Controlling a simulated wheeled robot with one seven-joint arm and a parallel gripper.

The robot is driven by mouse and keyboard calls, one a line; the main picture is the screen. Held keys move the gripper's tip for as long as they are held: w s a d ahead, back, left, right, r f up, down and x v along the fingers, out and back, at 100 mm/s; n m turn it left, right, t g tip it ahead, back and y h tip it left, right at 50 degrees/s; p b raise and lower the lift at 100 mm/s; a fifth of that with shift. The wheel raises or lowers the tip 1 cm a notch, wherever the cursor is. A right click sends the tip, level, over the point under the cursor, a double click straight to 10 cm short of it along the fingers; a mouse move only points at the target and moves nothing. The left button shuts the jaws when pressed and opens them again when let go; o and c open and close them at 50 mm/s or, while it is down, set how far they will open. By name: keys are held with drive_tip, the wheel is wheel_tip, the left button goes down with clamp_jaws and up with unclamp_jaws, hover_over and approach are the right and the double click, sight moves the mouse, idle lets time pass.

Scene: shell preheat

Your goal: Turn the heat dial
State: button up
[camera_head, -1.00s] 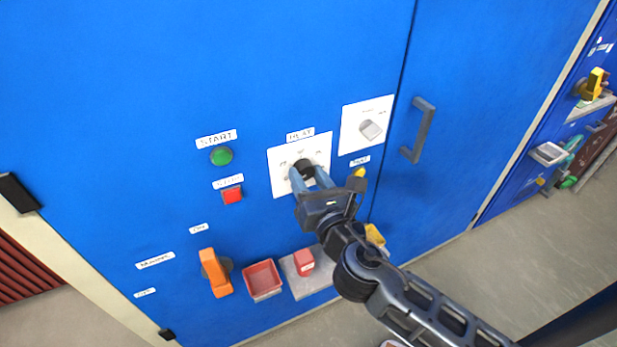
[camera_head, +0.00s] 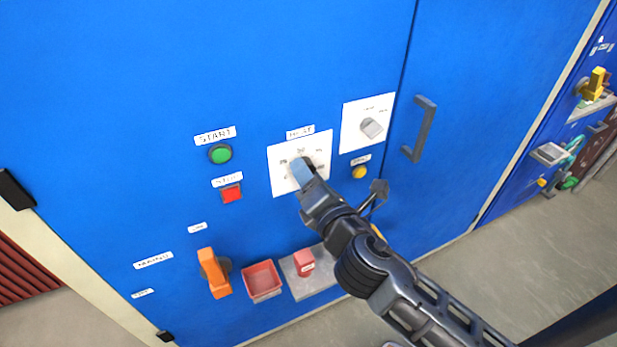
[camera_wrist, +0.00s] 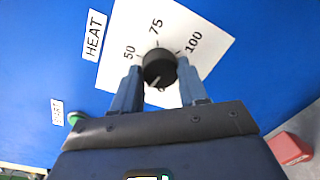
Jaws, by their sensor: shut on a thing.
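The heat dial (camera_wrist: 159,68) is a round black knob on a white plate (camera_wrist: 196,31) marked 50, 75 and 100, under a HEAT label. In the head view the plate (camera_head: 284,181) is on the blue cabinet front, and my fingers mostly hide the dial. My gripper (camera_wrist: 157,80) is shut on the dial, with one blue finger on each side of it. In the head view my gripper (camera_head: 302,171) reaches the dial from the lower right. A pale mark shows on the dial's face toward its lower left in the wrist view.
A white plate with a grey selector knob (camera_head: 371,128) is right of the dial, above a yellow button (camera_head: 359,172). A green START button (camera_head: 221,154) and red STOP button (camera_head: 232,194) are left. An orange handle (camera_head: 214,273) and red tray (camera_head: 262,280) are below.

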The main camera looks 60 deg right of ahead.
drive_tip(key=shift+s+d+f+n+t+y+b, duration=0.1)
drive_tip(key=shift+n+t+b, duration=0.3)
drive_tip(key=shift+n, duration=5.2)
drive_tip(key=shift+w+f+n+t+y+b, duration=0.1)
drive_tip(key=shift+n+t+b, duration=0.25)
drive_tip(key=shift+n, duration=5.25)
drive_tip(key=shift+s+d+f+n+t+y+b, duration=0.1)
drive_tip(key=shift+n+t+b, duration=0.3)
drive_tip(key=shift+n, duration=5.2)
drive_tip(key=shift+a, duration=0.1)
drive_tip(key=o, duration=1.1)
drive_tip(key=shift+r, duration=0.1)
drive_tip(key=shift+c, duration=0.2)
